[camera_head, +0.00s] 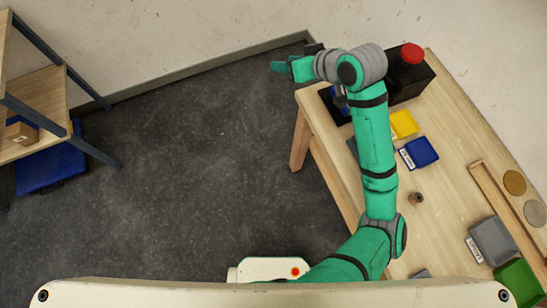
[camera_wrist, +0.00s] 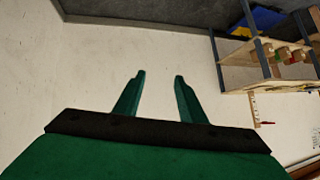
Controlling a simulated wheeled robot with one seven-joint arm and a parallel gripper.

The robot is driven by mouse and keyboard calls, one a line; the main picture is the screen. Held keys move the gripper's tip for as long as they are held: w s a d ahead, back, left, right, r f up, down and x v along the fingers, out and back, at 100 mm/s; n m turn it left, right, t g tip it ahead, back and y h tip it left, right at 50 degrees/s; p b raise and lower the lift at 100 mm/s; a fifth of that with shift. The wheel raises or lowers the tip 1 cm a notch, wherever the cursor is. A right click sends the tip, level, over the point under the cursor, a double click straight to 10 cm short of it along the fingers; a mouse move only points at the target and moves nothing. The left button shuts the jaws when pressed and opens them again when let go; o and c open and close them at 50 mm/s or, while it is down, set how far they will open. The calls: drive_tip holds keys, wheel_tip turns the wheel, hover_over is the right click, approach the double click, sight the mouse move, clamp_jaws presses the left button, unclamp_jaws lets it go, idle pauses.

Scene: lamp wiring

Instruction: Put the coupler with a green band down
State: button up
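My gripper (camera_wrist: 160,77) shows in the wrist view with its two green fingers apart and nothing between them. In the head view my gripper (camera_head: 277,67) is out past the left far corner of the table, over the floor near the wall. I cannot make out a coupler with a green band in either view. A small brown round piece (camera_head: 416,198) stands on the wooden table (camera_head: 440,180); it is too small to tell whether it has a green band.
The table holds a yellow bin (camera_head: 404,124), a blue bin (camera_head: 419,153), a grey bin (camera_head: 492,242), a green bin (camera_head: 519,283) and a black box with a red button (camera_head: 412,53). A shelf (camera_head: 40,95) stands at left. Open floor lies between.

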drive_tip(key=a+m+t, duration=0.7)
drive_tip(key=a+t, duration=0.2)
drive_tip(key=a, duration=0.3)
drive_tip(key=s+d+f+m+h, duration=0.2)
drive_tip(key=s+f+h, duration=0.1)
drive_tip(key=s+f, duration=0.65)
drive_tip(key=s+d+f+m+h, duration=0.15)
drive_tip(key=s+f+h, duration=0.35)
drive_tip(key=s, duration=0.7)
drive_tip(key=s+d+n, duration=0.2)
drive_tip(key=s, duration=0.6)
drive_tip(key=s+d+n+g+y, duration=0.1)
drive_tip(key=s+d+n, duration=0.1)
drive_tip(key=s, duration=0.7)
drive_tip(key=shift+s+d+r+n+y, duration=0.25)
drive_tip(key=shift+d+r+n+y, duration=0.1)
drive_tip(key=shift+n, duration=0.3)
